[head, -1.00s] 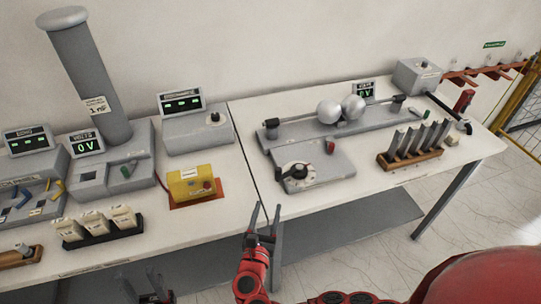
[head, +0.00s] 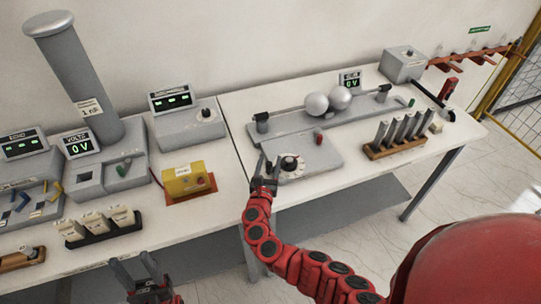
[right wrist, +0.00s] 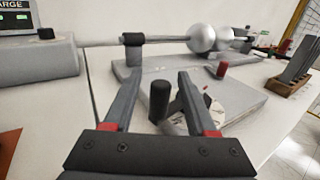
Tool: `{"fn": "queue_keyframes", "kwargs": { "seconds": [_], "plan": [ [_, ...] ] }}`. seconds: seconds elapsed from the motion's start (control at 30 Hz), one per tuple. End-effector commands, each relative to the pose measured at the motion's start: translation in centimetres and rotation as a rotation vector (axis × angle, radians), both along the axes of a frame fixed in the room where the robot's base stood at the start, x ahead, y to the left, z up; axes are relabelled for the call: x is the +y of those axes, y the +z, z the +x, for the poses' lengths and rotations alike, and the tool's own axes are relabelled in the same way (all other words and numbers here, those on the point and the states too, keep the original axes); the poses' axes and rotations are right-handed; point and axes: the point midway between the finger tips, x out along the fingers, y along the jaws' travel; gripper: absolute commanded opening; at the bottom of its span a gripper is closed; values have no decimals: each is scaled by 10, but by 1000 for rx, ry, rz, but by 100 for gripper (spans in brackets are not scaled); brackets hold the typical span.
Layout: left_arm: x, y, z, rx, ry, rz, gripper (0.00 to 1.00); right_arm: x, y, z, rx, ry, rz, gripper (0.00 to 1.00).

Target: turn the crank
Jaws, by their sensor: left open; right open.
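The crank is a dark bar over a white dial (head: 292,165) on a grey base plate (head: 318,153), with a red knob (head: 319,136) behind it. In the right wrist view the crank's black upright handle (right wrist: 158,101) appears between the two fingers of my right gripper (right wrist: 157,78); I see no contact. In the head view my right gripper (head: 268,165) is open at the left side of the dial and partly hides the handle. My left gripper (head: 135,270) is open and empty low at the left, below the table's front edge.
Two metal spheres (head: 317,104) on rods stand behind the crank. A rack of grey bars (head: 397,140) is at the right. A yellow box (head: 188,178) and a voltage meter (head: 78,143) stand on the left table. The table between yellow box and crank is mostly clear.

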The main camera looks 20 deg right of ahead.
Motion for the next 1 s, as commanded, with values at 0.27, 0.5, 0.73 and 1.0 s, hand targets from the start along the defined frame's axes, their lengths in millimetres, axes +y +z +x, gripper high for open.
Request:
{"fn": "queue_keyframes", "kwargs": {
  "seconds": [0.27, 0.5, 0.73, 1.0],
  "plan": [
    [0, 3, 0, 0, 0, 0, 50, -9, -1, 15, 3, -1, 1, 57],
    [0, 3, 0, 0, 0, 0, 50, -10, -2, 17, 4, 0, 0, 57],
    [0, 3, 0, 0, 0, 0, 50, -10, -2, 17, 3, 0, 1, 28],
    [0, 3, 0, 0, 0, 0, 50, -10, -2, 17, 3, 0, 1, 0]
  ]
}}
